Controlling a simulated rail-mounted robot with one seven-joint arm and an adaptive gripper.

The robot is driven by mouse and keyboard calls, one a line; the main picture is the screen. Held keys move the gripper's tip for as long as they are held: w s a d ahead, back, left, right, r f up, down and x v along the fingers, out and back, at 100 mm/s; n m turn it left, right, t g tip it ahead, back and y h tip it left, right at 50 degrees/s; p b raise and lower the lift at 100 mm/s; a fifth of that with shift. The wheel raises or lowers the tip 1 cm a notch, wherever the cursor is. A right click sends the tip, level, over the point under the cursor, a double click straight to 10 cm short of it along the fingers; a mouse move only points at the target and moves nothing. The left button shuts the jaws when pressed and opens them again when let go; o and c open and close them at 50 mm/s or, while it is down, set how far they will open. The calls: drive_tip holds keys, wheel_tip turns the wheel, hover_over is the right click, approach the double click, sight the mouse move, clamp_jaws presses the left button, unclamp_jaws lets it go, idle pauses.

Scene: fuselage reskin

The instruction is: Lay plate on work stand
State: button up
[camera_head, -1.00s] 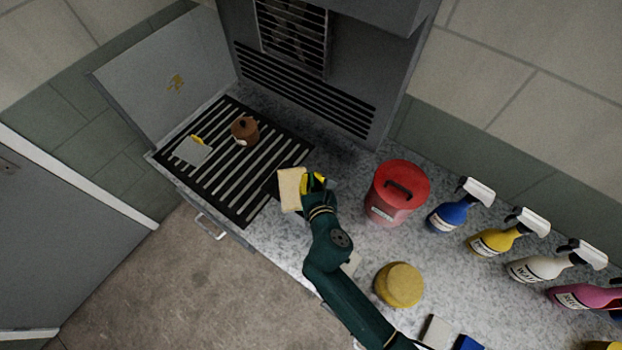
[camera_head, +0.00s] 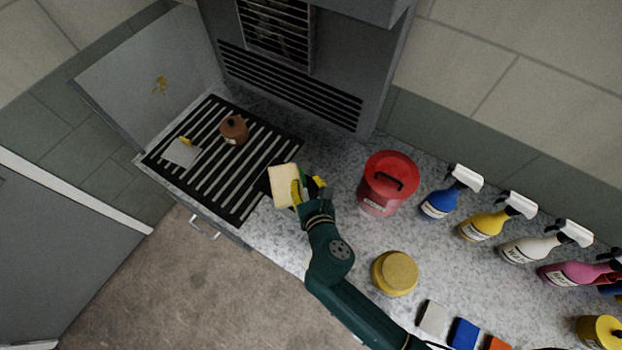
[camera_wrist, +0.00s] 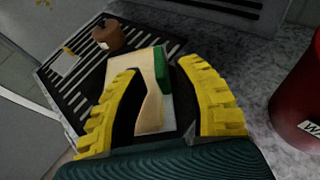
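My gripper (camera_head: 308,188) is at the plate's right side. In the wrist view its yellow fingers (camera_wrist: 160,108) are spread apart, with the plate's near part between them and a gap at the right finger.
A black slatted grate (camera_head: 215,160) holds a brown pot (camera_head: 234,130) and a light square piece (camera_head: 181,152). A red lidded bin (camera_head: 386,190) stands close right of my gripper.

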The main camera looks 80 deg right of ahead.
drive_tip(key=v, duration=0.7)
drive_tip(key=shift+r, duration=0.15)
drive_tip(key=shift+s+a, duration=0.1)
drive_tip(key=w+a+r+m+t+y, duration=0.2)
drive_tip(key=w+a+r+m+t, duration=0.25)
drive_tip(key=w+r+m, duration=0.6)
drive_tip(key=w+a+r+m+t+y, duration=0.2)
drive_tip(key=w+a+r+m+t, duration=0.35)
drive_tip(key=r, duration=0.85)
drive_tip(key=w+a+r+m+t+y, duration=0.1)
drive_tip(key=a+r+m+t+y, duration=0.3)
drive_tip(key=r, duration=0.5)
drive_tip(key=w+a+r+m+t+y, duration=0.1)
drive_tip(key=a+r+m+t+y, duration=0.2)
drive_tip(key=a+r, duration=0.5)
wheel_tip(320, 180, up, 13)
drive_tip(key=d+g+p, duration=0.1)
drive_tip(key=p, duration=1)
drive_tip(key=shift+d+f+m+y+p, duration=0.2)
drive_tip(key=shift+d+m+y+p, duration=0.1)
drive_tip(key=shift+y, duration=0.1)
